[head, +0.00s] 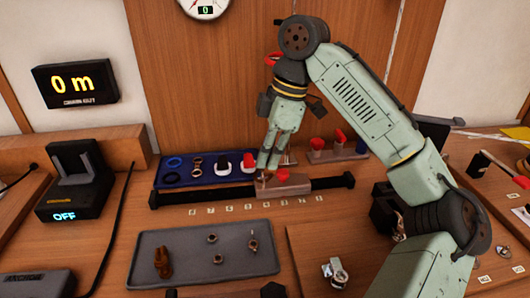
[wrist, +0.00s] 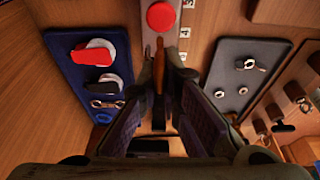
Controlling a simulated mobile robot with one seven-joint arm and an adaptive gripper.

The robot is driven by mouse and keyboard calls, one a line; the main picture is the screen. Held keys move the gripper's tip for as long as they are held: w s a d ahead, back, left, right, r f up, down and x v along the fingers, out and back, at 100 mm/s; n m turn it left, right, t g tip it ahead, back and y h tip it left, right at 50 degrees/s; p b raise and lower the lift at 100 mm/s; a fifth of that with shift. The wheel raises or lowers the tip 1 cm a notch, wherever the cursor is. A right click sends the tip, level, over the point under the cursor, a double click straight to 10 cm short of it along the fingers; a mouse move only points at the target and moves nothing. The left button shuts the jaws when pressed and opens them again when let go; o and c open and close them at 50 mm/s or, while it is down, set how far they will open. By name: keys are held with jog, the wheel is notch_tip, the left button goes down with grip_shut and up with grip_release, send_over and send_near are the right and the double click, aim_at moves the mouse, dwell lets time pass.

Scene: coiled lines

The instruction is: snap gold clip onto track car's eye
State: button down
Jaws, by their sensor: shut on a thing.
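My gripper (head: 266,166) reaches down at the track car (head: 287,184), a grey-brown block with a red button on the dark track. In the wrist view my gripper (wrist: 160,95) is shut on a narrow gold-brown piece, seemingly the gold clip (wrist: 158,78), seen edge-on and partly hidden between the fingers. The track car's red button (wrist: 161,17) shows just beyond the fingertips. The clip overlaps the car's near end in this view. The car's eye is hidden, so I cannot tell whether the clip touches it.
A blue tray (head: 162,187) with rings, a shackle and handled pieces lies behind the track (head: 240,192). A grey tray (head: 190,275) in front holds a brown coil and small metal fittings. Number tiles line the track. A display reads "0 m" (head: 75,85); a black device (head: 76,185) reads "OFF".

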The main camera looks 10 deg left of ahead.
jog(key=shift+r, duration=0.2)
dwell(0.3)
jog(key=shift+a+r+p, duration=0.15)
jog(key=shift+r+p, duration=0.15)
jog(key=shift+p, duration=0.35)
jog(key=shift+s+a+r+p, duration=0.1)
jog(key=shift+a+r+p, duration=0.05)
jog(key=shift+r+p, duration=0.45)
jog(key=shift+f, duration=0.1)
jog(key=c, duration=1.7)
grip_release()
jog(key=v, duration=1.2)
